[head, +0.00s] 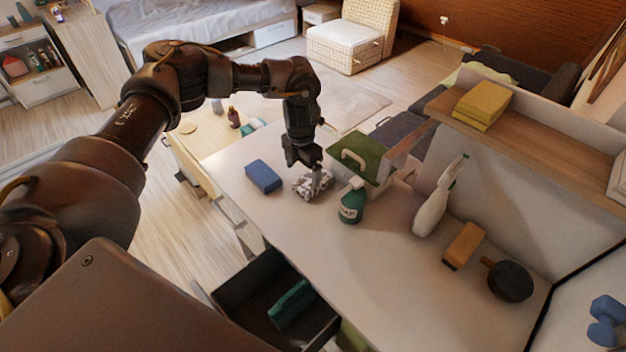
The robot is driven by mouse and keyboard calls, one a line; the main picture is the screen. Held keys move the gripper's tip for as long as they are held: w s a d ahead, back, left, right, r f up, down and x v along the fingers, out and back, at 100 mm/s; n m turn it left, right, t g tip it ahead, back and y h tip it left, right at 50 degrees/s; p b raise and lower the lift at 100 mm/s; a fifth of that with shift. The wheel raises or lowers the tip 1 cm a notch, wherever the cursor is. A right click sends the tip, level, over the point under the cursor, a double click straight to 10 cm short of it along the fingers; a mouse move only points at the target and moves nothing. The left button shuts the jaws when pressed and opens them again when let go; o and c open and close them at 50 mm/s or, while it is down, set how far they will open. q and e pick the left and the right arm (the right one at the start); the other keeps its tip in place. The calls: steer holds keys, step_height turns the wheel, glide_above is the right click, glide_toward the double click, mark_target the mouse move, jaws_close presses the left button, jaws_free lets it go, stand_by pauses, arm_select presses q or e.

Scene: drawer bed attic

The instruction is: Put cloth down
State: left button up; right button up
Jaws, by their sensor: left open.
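The cloth (308,187) looks like a small crumpled patterned piece, white and dark, on the white tabletop (395,265). My left gripper (318,184) points down from above, with its fingertips at the cloth. Its fingers are apart, and whether they touch the cloth is hard to tell at this size. My right gripper is not in view.
A blue sponge (263,176) lies left of the cloth. A green bottle (352,201), a green-lidded box (362,155) and a white spray bottle (438,200) stand to the right. A drawer (235,300) is open below the front edge. The table's middle is clear.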

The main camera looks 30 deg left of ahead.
mark_target(306, 184)
arm_select(q)
steer(key=shift+f, duration=0.4)
steer(key=shift+d+f+p, duration=0.15)
steer(key=shift+f+p, duration=0.15)
steer(key=shift+p, duration=0.15)
steer(key=f, duration=0.1)
steer(key=f+p, duration=0.1)
steer(key=f, duration=0.1)
steer(key=shift+w+d+f+p, duration=0.25)
steer(key=shift+f+p, duration=0.1)
steer(key=shift+f, duration=0.45)
steer(key=c, duration=1.1)
steer(key=shift+c, duration=0.3)
steer(key=shift+r, duration=0.1)
